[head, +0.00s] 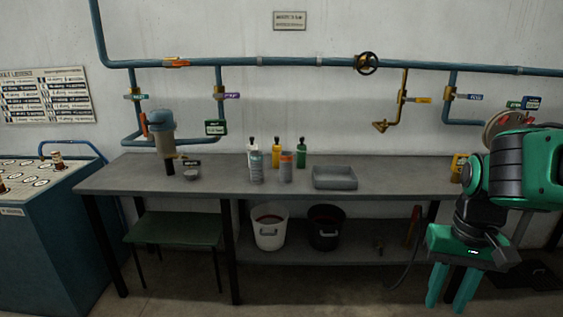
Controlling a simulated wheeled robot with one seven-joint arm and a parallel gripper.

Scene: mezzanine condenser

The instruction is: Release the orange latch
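An orange lever-like part (144,123) sits on the left side of a grey canister with a blue top (160,130), mounted above the left part of the workbench. It may be the orange latch, but it is too small to tell its position. Another orange piece (176,62) lies along the upper blue pipe. My gripper (449,300) is at the lower right, in front of the bench, far from both. Its two green fingers point down and stand apart with nothing visible between them.
A white bucket (270,232) and a black bucket (326,232) stand on the lower shelf. A green stool (174,228) and a blue console (50,245) are at left.

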